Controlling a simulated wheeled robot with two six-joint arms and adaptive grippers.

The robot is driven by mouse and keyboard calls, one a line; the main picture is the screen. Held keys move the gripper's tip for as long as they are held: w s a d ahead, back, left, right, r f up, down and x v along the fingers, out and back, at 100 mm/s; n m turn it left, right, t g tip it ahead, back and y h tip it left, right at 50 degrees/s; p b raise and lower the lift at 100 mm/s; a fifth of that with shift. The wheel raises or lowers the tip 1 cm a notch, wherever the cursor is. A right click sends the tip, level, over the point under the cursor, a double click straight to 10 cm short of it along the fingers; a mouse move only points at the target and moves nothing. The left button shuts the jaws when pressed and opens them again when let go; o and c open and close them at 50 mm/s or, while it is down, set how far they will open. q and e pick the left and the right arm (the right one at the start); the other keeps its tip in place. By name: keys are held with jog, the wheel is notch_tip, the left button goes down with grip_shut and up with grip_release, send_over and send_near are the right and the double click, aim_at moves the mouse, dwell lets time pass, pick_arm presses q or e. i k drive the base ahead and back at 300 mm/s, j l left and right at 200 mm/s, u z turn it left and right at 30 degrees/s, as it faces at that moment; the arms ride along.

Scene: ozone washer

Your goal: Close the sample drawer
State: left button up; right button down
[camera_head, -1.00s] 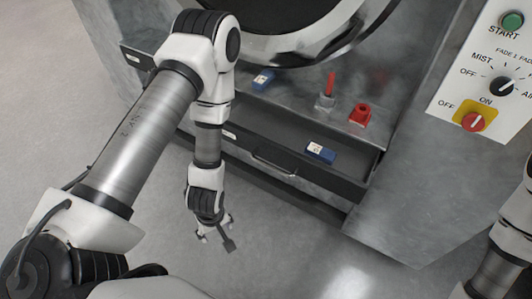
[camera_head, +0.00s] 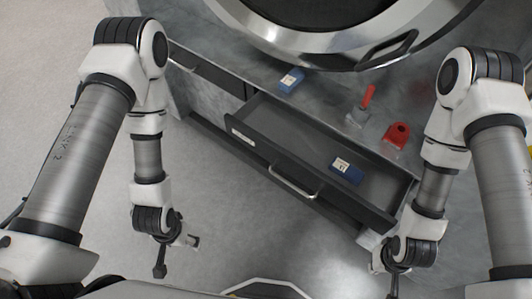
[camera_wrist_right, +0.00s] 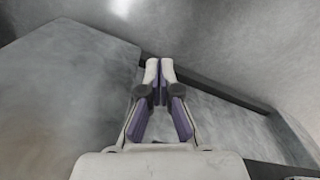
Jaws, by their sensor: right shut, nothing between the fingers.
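The sample drawer (camera_head: 235,129) is pulled out from the grey metal machine, with its bar handle (camera_head: 292,185) on the front. A blue box with a white label (camera_head: 346,170) lies inside it. My left gripper (camera_head: 176,256) hangs left of and in front of the drawer, open and empty, apart from it. My right gripper (camera_head: 383,276) is low at the right, near the drawer's right front corner, and no contact with it is visible. In the right wrist view its fingertips (camera_wrist_right: 159,66) are together with nothing between them.
On the ledge behind the drawer are another blue box (camera_head: 291,80), a red-handled tool in a grey holder (camera_head: 362,106) and a red block (camera_head: 397,135). A round metal door (camera_head: 300,45) overhangs the ledge. The floor (camera_head: 230,225) in front is clear.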

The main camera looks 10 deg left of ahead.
aim_at(301, 147)
jog(key=k+j, duration=0.1)
jog(key=j, duration=0.25)
jog(key=k+j, duration=0.15)
jog(key=j, duration=0.15)
jog(key=k+j, duration=0.1)
jog(key=j, duration=0.25)
jog(key=k+j, duration=0.15)
jog(key=j, duration=0.15)
jog(key=k+j, duration=0.1)
jog(key=j, duration=0.25)
